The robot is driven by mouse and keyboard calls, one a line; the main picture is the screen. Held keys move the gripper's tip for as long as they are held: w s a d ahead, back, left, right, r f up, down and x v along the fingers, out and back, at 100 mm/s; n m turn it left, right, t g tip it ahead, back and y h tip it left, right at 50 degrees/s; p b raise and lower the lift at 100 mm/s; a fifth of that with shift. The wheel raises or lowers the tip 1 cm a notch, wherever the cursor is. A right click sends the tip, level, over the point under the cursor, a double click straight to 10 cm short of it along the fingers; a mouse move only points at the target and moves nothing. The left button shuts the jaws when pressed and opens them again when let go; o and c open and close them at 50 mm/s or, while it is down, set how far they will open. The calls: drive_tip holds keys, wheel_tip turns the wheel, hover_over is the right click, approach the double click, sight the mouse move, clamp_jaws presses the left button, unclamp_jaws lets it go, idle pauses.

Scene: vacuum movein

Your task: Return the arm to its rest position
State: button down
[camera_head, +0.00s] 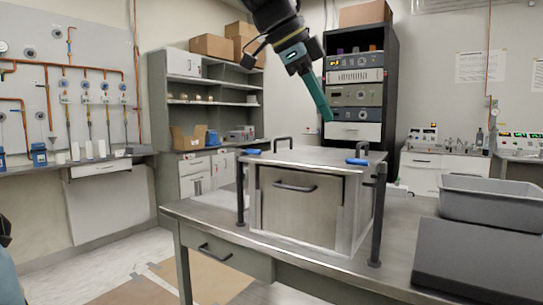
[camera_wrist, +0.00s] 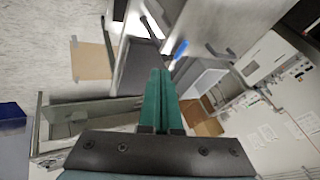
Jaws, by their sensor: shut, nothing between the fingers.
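My gripper (camera_head: 328,119) hangs from the top of the head view, above the steel box on the table. Its green fingers are pressed together with nothing between them. In the wrist view the shut fingers (camera_wrist: 161,72) point up the picture over the tilted scene. The steel box (camera_head: 290,226) stands on the metal table, with a closed front, a dark handle and blue-capped posts at its corners. The fingertips appear above and behind the box top, apart from it in the picture.
A grey bin (camera_head: 490,205) and a dark slab (camera_head: 475,258) are at the right of the table (camera_head: 205,213). A rack of instruments (camera_head: 355,95) stands behind the box. Shelves with cardboard boxes (camera_head: 213,45) are at the back left. Open floor (camera_head: 120,262) lies at the lower left.

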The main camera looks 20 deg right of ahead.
drive_tip(key=w+a+f+n+t+y+p, duration=0.2)
drive_tip(key=w+a+f+n+y+p, duration=0.15)
drive_tip(key=w+a+f+n, duration=0.9)
drive_tip(key=s+a+f+n+y+p, duration=0.1)
drive_tip(key=s+a+f+n+p, duration=0.1)
drive_tip(key=a+f+n, duration=0.4)
drive_tip(key=s+a+f+n+g+y+p, duration=0.1)
drive_tip(key=s+a+f+n+y+p, duration=0.1)
drive_tip(key=s+a+f+n, duration=0.3)
drive_tip(key=a+f+n+p, duration=0.1)
drive_tip(key=a+f, duration=0.3)
drive_tip(key=a, duration=0.6)
drive_tip(key=shift+a+f, duration=0.15)
drive_tip(key=shift+a, duration=0.1)
